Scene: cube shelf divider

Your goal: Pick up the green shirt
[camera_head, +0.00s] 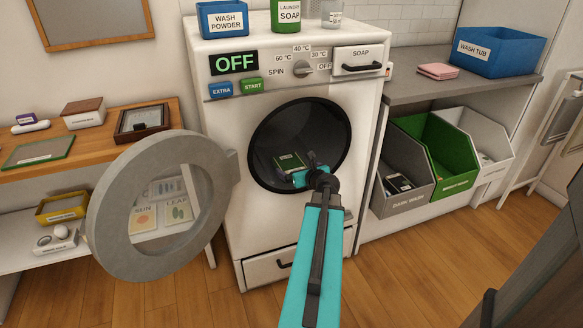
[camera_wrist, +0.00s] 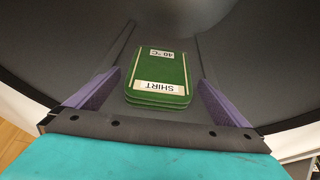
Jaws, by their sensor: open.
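The green shirt (camera_wrist: 160,70) is a folded stack with white labels reading "SHIRT" and "40 °C". It lies inside the dark drum (camera_head: 330,140) of the washing machine (camera_head: 250,205), and it also shows in the head view (camera_head: 288,161). My gripper (camera_wrist: 152,85) is open at the drum opening. In the wrist view its two purple fingers stand left and right of the shirt's near end, apart from it. Nothing is between the fingers except the view of the shirt; I cannot tell how far beyond the fingertips it lies.
The round washer door (camera_head: 112,240) stands open at the left. Grey, green and white bins stand under the counter at the right, with dark items in the grey dark-wash bin (camera_head: 405,200). A blue wash tub (camera_head: 500,52) and pink cloth (camera_head: 438,71) lie on the counter.

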